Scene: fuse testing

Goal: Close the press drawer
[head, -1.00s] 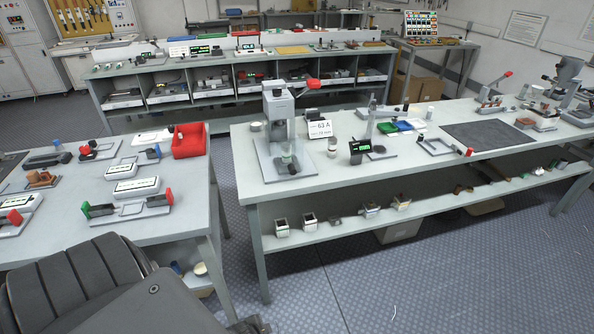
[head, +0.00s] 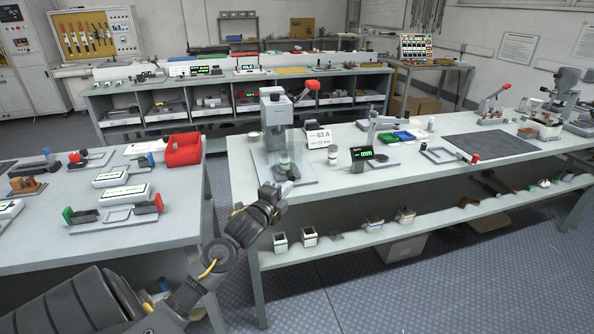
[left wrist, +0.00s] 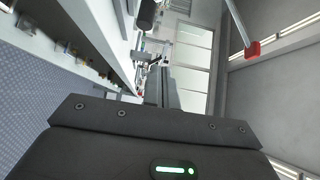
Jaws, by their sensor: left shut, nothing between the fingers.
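The grey press (head: 277,108) with a red-tipped lever (head: 312,85) stands on the middle table. Its flat base (head: 300,176) carries a small pale cylinder with a greenish lower part (head: 284,160). The press drawer cannot be told clearly from the base, and my gripper hides part of the front there. My left gripper (head: 287,186) is at the front edge of the base, shut and empty; whether it touches is unclear. In the left wrist view its dark body fills the bottom, with the fingers (left wrist: 160,88) pointing away. My right gripper is not in view.
A "63 A" card (head: 318,138), a small black display (head: 361,158) and a grey stand (head: 373,130) are right of the press. A red bin (head: 183,150) is on the left table (head: 130,236). Small boxes line the lower shelf (head: 340,240).

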